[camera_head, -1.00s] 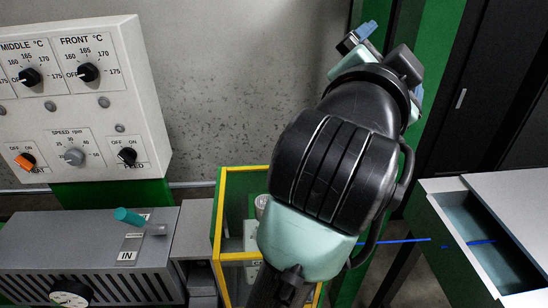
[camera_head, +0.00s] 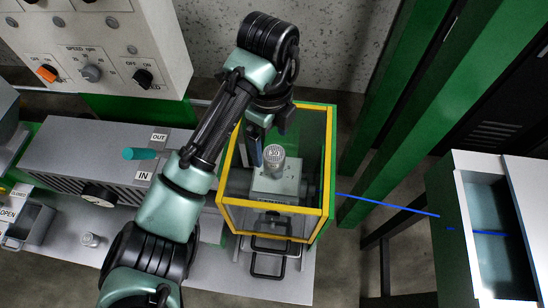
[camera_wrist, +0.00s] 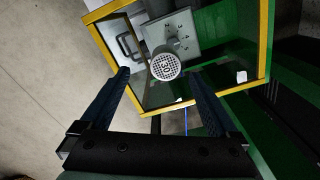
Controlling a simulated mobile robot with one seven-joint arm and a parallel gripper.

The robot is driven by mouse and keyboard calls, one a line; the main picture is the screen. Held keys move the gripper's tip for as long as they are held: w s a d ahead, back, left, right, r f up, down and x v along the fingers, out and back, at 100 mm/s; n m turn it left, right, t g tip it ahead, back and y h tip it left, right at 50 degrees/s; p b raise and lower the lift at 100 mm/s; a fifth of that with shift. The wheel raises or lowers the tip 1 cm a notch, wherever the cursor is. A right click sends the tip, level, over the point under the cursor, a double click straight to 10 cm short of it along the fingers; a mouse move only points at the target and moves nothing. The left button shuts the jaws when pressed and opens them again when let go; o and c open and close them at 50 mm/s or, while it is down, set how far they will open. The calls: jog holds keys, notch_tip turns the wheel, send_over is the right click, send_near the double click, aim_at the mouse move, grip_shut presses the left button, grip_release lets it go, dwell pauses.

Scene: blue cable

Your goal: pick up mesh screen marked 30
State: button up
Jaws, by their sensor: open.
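The mesh screen marked 30 (camera_head: 274,154) is a short grey cylinder with a perforated round top. It stands on a grey block (camera_head: 280,186) inside a yellow-framed, clear-walled box (camera_head: 329,170). It also shows in the wrist view (camera_wrist: 167,68), between and beyond my finger tips. My gripper (camera_head: 269,138) is open and empty, pointing down over the box's open top, just behind and above the screen. In the wrist view my two dark blue fingers (camera_wrist: 159,76) spread to either side of the screen, apart from it. The screen's lower part is partly hidden.
The yellow rim and clear walls surround the screen closely. A blue cable (camera_head: 385,203) runs from the box to an open drawer (camera_head: 463,217) at right. Green posts (camera_head: 425,110) stand behind. A grey machine with a teal-handled lever (camera_head: 140,154) is left.

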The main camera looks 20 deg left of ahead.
aim_at(275, 153)
jog(key=shift+w+d+f, duration=0.1)
jog(key=shift+w+f, duration=0.05)
jog(key=shift+f, duration=0.95)
jog(key=shift+w+d+f, duration=0.1)
jog(key=shift+f, duration=1)
jog(key=shift+w+d+f, duration=0.1)
jog(key=shift+w+f, duration=0.05)
jog(key=shift+f, duration=0.95)
grip_shut()
